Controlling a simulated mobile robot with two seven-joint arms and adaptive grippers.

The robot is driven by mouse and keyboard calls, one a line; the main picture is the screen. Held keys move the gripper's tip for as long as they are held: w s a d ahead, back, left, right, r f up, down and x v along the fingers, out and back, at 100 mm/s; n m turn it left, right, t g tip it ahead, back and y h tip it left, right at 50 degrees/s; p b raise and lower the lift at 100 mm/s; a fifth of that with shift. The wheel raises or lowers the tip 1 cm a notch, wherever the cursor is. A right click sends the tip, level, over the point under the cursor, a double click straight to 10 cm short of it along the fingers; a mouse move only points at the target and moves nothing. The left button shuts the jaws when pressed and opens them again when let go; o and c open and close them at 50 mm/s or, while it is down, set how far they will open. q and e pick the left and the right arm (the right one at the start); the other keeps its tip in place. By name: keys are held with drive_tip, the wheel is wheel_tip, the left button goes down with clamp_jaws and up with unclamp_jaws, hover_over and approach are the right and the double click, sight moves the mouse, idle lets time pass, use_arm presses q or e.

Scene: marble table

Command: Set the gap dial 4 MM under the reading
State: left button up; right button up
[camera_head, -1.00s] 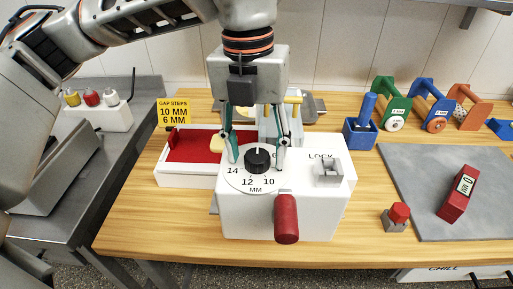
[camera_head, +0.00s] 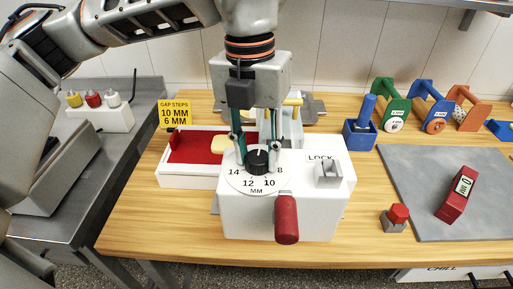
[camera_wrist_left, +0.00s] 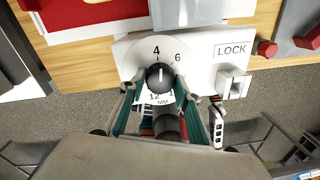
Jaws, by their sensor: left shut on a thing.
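The white machine (camera_head: 275,215) stands at the table's front with a round gap dial (camera_head: 236,180) on top. The dial's black knob (camera_head: 257,165) has a white mark pointing to the far side. My right gripper is not in view.
A yellow GAP STEPS card (camera_head: 174,115) reads 10 MM and 6 MM. A red lever (camera_head: 286,218) sticks out at the machine's front, and a LOCK switch (camera_head: 328,173) sits right of the dial. A red-lined tray (camera_head: 185,172) stands left. Several coloured stands line the back right.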

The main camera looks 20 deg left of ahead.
use_arm(q)
drive_tip(key=m, duration=0.1)
drive_tip(key=m+p, duration=0.1)
drive_tip(key=shift+r+m, duration=0.2)
drive_tip(key=shift+m, duration=0.1)
drive_tip(key=m+p, duration=0.1)
drive_tip(key=m, duration=0.1)
drive_tip(key=shift+m, duration=0.3)
drive_tip(key=m+p, duration=0.1)
drive_tip(key=m, duration=0.1)
drive_tip(key=shift+w+m, duration=0.1)
drive_tip(key=shift+m, duration=0.3)
drive_tip(key=m+p, duration=0.1)
drive_tip(key=m, duration=0.3)
drive_tip(key=shift+g+p, duration=0.3)
drive_tip(key=shift+p, duration=0.05)
drive_tip(key=m+p, duration=0.1)
drive_tip(key=m, duration=0.2)
drive_tip(key=shift+d, duration=0.1)
drive_tip(key=m+p, duration=0.2)
drive_tip(key=m, duration=0.3)
drive_tip(key=shift+m+y, duration=0.3)
drive_tip(key=shift+y, duration=0.1)
drive_tip(key=m+p, duration=0.1)
drive_tip(key=m, duration=0.4)
drive_tip(key=shift+p, duration=0.4)
drive_tip(key=shift+m, duration=0.4)
drive_tip(key=shift+d+f+m+p, duration=0.1)
drive_tip(key=shift+m+p, duration=0.25)
drive_tip(key=shift+m, duration=0.65)
